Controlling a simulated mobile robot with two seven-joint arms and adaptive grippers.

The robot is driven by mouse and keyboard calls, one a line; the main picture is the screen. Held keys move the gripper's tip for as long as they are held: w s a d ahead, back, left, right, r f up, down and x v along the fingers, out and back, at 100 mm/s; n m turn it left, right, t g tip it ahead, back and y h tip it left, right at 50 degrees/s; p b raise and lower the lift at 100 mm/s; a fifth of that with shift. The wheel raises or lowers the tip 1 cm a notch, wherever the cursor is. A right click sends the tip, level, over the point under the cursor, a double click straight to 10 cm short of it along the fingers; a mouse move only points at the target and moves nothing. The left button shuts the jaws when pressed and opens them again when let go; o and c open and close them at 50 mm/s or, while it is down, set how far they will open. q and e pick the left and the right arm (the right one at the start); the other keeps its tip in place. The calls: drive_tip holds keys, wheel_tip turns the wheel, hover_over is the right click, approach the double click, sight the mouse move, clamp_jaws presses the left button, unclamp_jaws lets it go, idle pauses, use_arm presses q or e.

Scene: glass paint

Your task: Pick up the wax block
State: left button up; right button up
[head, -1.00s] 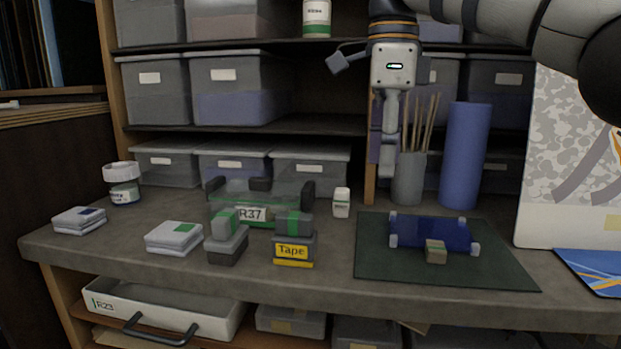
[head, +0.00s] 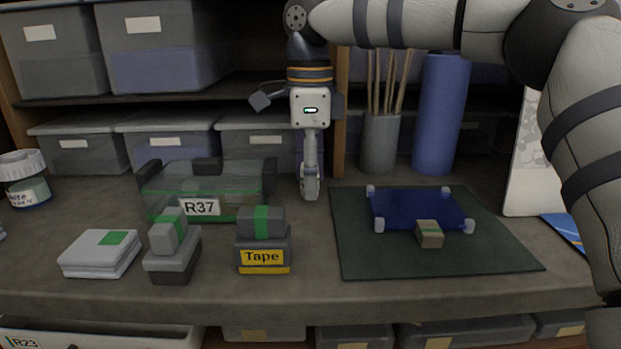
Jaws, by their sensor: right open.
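My right gripper (head: 310,188) points down, left of the mat and beside the clear R37 box (head: 160,205). It is open and apart from the tan block; its fingers overlap side-on. My left gripper is out of view.
The Tape dispenser (head: 263,257), a grey stapler-like block (head: 172,262) and white folded cloths (head: 98,254) stand along the front. A grey cup of sticks (head: 380,145) and a blue roll (head: 440,115) stand behind the mat.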

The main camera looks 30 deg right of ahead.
sight(305, 167)
drive_tip(key=shift+f, duration=0.3)
clamp_jaws()
drive_tip(key=shift+w+r, duration=0.1)
drive_tip(key=shift+r, duration=0.25)
drive_tip(key=r, duration=0.2)
drive_tip(key=a+r, duration=0.1)
drive_tip(key=r, duration=0.1)
drive_tip(key=shift+s, duration=0.3)
drive_tip(key=s+a+r, duration=0.6)
drive_tip(key=a+r, duration=0.2)
drive_tip(key=a, duration=0.3)
drive_tip(key=shift+s+r+p, duration=0.2)
drive_tip(key=shift+s+p, duration=0.05)
drive_tip(key=shift+p, duration=0.15)
